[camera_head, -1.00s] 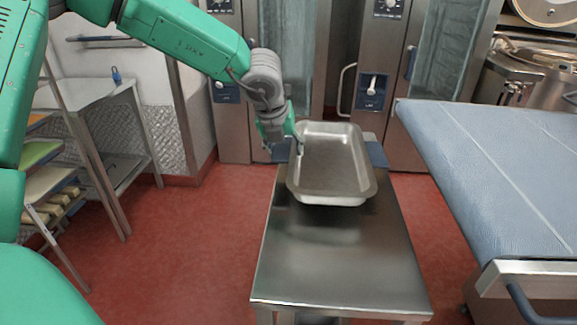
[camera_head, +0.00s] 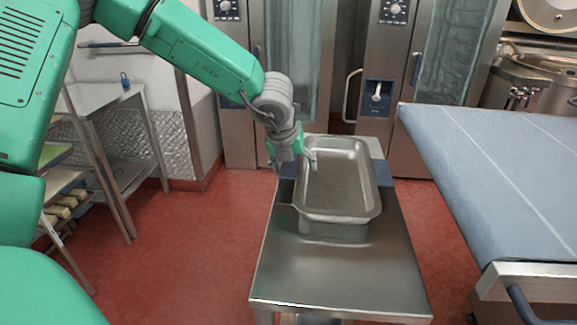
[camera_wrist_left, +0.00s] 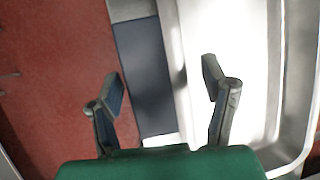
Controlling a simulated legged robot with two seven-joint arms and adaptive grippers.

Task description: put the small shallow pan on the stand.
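The shallow steel pan (camera_head: 337,217) sits over the far half of the steel stand (camera_head: 335,275) and appears to rest on its top. The pan also fills the right side of the left wrist view (camera_wrist_left: 225,30). My left gripper (camera_head: 293,160) is at the pan's left rim, towards its far end. In the left wrist view the two fingers (camera_wrist_left: 163,95) are spread wide. One finger is over the pan's inside and the other is outside its left wall. Whether either finger touches the wall cannot be told. My right gripper is not in view.
A blue-topped table (camera_head: 495,175) stands close on the right. A metal shelf rack (camera_head: 115,150) is on the left. Steel ovens (camera_head: 378,100) stand behind the stand. A blue strip (camera_head: 377,168) shows at the stand's far end. The stand's near half is bare.

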